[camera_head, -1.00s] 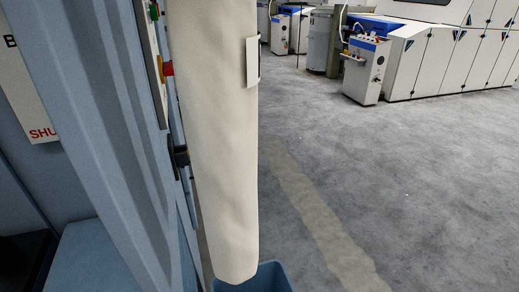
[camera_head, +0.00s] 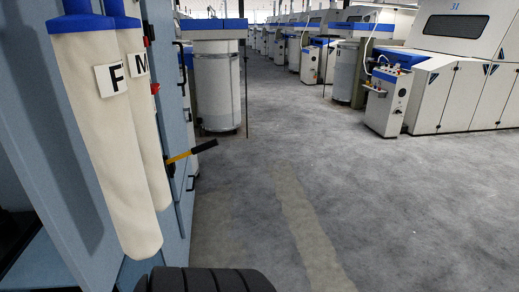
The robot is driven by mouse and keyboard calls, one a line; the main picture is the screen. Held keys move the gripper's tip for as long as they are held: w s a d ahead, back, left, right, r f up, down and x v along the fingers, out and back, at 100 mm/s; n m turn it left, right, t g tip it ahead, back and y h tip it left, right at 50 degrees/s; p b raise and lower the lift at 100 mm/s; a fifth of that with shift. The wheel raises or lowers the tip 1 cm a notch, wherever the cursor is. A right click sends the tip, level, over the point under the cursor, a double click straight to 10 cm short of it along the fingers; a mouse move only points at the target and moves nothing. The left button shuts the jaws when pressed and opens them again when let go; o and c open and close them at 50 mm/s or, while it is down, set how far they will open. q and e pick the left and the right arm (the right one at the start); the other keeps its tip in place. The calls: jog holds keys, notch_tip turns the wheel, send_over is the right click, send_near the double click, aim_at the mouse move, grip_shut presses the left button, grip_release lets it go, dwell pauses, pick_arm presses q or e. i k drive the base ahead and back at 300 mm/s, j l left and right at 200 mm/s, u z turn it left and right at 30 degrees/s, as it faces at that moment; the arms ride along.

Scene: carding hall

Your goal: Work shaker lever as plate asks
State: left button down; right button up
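A lever (camera_head: 190,151) with a black grip and a yellow shaft sticks out to the right from the side of the blue machine frame (camera_head: 172,60), tilted slightly up at its grip end. Two long cream filter bags with blue tops hang in front of it. The nearer bag (camera_head: 110,165) bears a white tag with F (camera_head: 112,79). The farther bag (camera_head: 148,130) bears a tag with M (camera_head: 140,64). The lever's mount is partly hidden behind the bags. No plate with readable instructions shows now. Neither of my grippers is in view.
A red knob (camera_head: 155,88) sits on the frame's side. A tall white can with a blue top (camera_head: 217,90) stands behind the lever. White carding machines (camera_head: 455,85) line the right and back. The grey floor (camera_head: 300,190) is open in the middle.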

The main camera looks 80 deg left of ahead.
aim_at(213, 143)
jog(key=i+l+u, duration=0.1)
jog(key=i+u, duration=0.15)
jog(key=i, duration=0.2)
jog(key=i+l+u, duration=0.2)
jog(key=i, duration=0.25)
jog(key=i+j+u, duration=0.2)
jog(key=u, duration=0.25)
jog(key=i+u, duration=0.85)
jog(key=i+l+u, duration=0.1)
jog(key=u, duration=0.35)
jog(key=i+j+u, duration=0.15)
jog(key=i+u, duration=0.3)
jog(key=i+l+u, duration=0.1)
jog(key=i+u, duration=0.35)
jog(key=i, duration=0.15)
jog(key=i+l+u, duration=0.25)
jog(key=i+u, duration=0.25)
jog(key=i+j+u, duration=0.2)
jog(key=u, duration=0.2)
jog(key=i+u, duration=0.65)
jog(key=u, duration=0.15)
jog(key=i+u, duration=0.4)
jog(key=u, duration=0.1)
jog(key=i+j, duration=0.05)
